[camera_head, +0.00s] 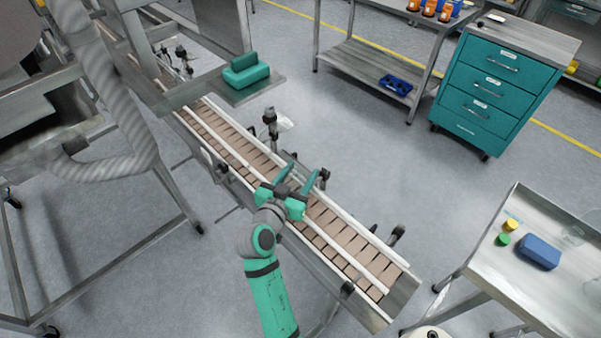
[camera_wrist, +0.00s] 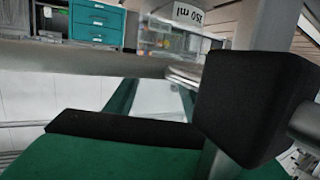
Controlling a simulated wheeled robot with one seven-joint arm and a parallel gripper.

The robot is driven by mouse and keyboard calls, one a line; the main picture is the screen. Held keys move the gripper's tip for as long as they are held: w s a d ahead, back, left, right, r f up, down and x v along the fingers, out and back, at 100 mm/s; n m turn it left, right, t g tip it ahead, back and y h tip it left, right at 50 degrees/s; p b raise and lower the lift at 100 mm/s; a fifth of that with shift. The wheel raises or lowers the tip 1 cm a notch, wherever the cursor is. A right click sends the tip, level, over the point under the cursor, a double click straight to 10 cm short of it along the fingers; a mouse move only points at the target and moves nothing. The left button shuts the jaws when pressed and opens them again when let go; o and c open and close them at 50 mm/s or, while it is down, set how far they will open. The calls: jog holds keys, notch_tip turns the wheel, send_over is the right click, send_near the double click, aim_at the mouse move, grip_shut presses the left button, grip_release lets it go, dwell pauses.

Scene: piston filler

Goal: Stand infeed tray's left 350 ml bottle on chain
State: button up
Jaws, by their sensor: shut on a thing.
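My gripper (camera_head: 305,168) is over the conveyor chain (camera_head: 333,222), about halfway along its visible length. In the wrist view its two green fingers (camera_wrist: 157,88) point away from the camera, with a gap between them. A clear 350 ml bottle (camera_wrist: 165,42) shows in line with the fingers, its white label upside down in that picture. My gripper is shut on it. A grey rail edge crosses the view and hides where fingers and bottle touch. In the head view the bottle is hard to make out, and I cannot tell whether its base touches the chain.
White guide rails (camera_head: 375,252) run along both sides of the chain. A black block (camera_wrist: 262,105) stands close to the wrist camera. A teal block (camera_head: 246,71) sits on a steel plate beside the conveyor. A steel table (camera_head: 535,282) is at right; open floor lies between.

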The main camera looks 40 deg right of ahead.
jog(key=shift+f, duration=0.1)
jog(key=o, duration=1.2)
jog(key=shift+c, duration=0.2)
jog(key=shift+r, duration=0.2)
jog(key=v, duration=1.2)
jog(key=shift+f, duration=0.15)
